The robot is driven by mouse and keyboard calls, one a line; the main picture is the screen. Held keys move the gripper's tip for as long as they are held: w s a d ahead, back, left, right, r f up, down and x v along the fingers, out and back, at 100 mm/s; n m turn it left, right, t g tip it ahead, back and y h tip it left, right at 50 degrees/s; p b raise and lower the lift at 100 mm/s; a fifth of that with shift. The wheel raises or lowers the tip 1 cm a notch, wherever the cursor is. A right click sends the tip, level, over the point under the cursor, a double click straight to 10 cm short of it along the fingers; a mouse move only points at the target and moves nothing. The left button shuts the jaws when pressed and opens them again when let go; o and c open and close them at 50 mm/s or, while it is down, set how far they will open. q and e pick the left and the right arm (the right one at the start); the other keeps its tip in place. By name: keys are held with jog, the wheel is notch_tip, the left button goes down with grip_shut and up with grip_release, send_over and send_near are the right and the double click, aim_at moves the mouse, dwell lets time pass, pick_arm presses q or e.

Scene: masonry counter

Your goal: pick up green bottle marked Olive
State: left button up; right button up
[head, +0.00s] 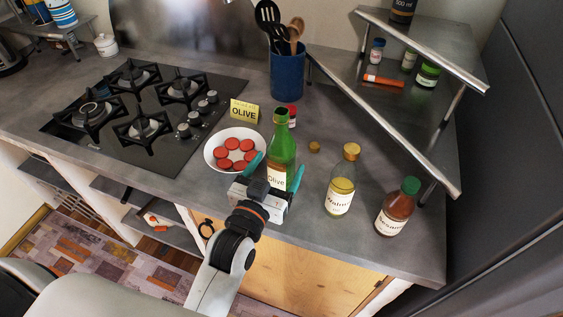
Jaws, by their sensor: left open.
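The green bottle marked Olive (283,147) stands upright on the counter, right of a white plate. Its neck and upper body show, and part of its label is hidden behind my gripper. My left gripper (272,176) is open at the front of the bottle. One teal finger is at the bottle's left and the other at its right, low on its body. I cannot tell whether the fingers touch the glass. My right gripper is not in view.
A plate (210,153) of red slices and a yellow OLIVE sign (244,111) are to the left. A walnut bottle (343,182) and a sesame bottle (397,207) stand to the right. A blue utensil holder (288,72), a metal corner shelf (440,140) and a gas hob (140,112) lie behind.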

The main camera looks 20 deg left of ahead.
pick_arm(q)
jog(key=shift+w, duration=0.8)
jog(key=shift+w+r+p, duration=0.1)
jog(key=shift+w+p, duration=0.25)
jog(key=w+p, duration=0.1)
jog(key=w, duration=0.2)
jog(key=shift+w+a, duration=0.15)
jog(key=shift+w, duration=0.5)
